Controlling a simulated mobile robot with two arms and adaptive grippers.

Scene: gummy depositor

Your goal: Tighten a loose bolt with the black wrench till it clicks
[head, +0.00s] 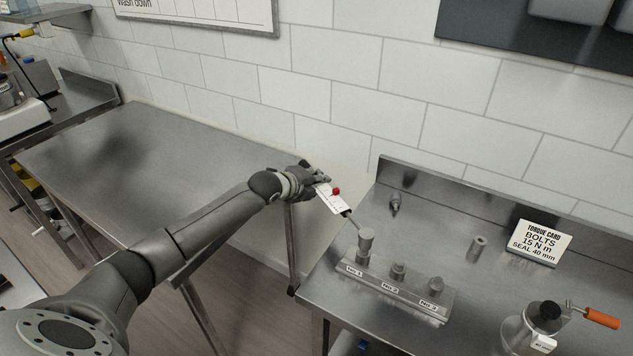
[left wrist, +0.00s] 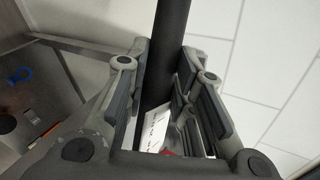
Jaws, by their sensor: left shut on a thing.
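My left gripper (head: 320,178) is shut on the black wrench (head: 348,214). The wrench has a white scale plate (head: 328,201) with a red knob, and it slants down to a metal head at bolt No 1 (head: 365,243) on the metal block (head: 405,292). The head appears to sit over that bolt; the exact fit is hidden. Bolt No 2 (head: 398,269) and bolt No 3 (head: 436,286) stand uncovered to the right. In the left wrist view the dark wrench handle (left wrist: 165,50) runs between the fingers. My right gripper is not in view.
A torque card (head: 540,243) reads bolts 15 N m. A small metal cylinder (head: 478,246) and another small metal part (head: 396,203) stand near the back. A jar (head: 530,325) and an orange-handled tool (head: 602,318) are at front right. The left table (head: 170,165) is bare.

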